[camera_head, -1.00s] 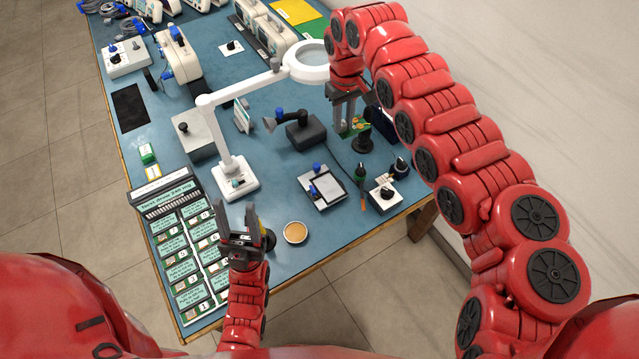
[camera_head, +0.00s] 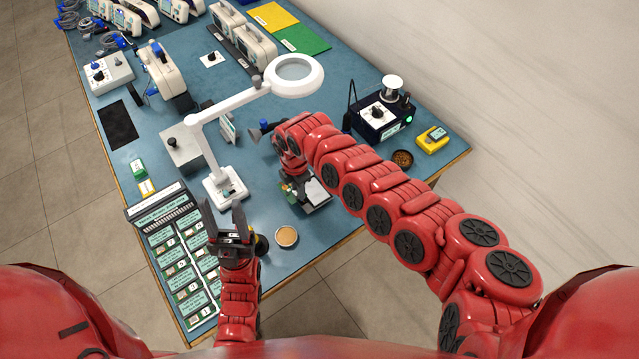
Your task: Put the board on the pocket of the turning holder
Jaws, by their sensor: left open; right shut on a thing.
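My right gripper (camera_head: 296,184) is over the middle front of the table, shut on a small green board (camera_head: 287,187), of which only a bit shows. A holder with a pale flat plate (camera_head: 317,194) lies on the table just under and to the right of this gripper. It is partly hidden by my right arm, and I cannot tell whether the board touches it. My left gripper (camera_head: 238,222) is open and empty, low at the front of the table, left of a round tan dish (camera_head: 286,236).
A white magnifier lamp (camera_head: 222,183) stands left of my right gripper, its ring (camera_head: 294,75) high behind. A labelled tray (camera_head: 193,303) lies front left. A black station (camera_head: 382,116), a dark bowl (camera_head: 402,158) and a yellow meter (camera_head: 432,139) stand at right.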

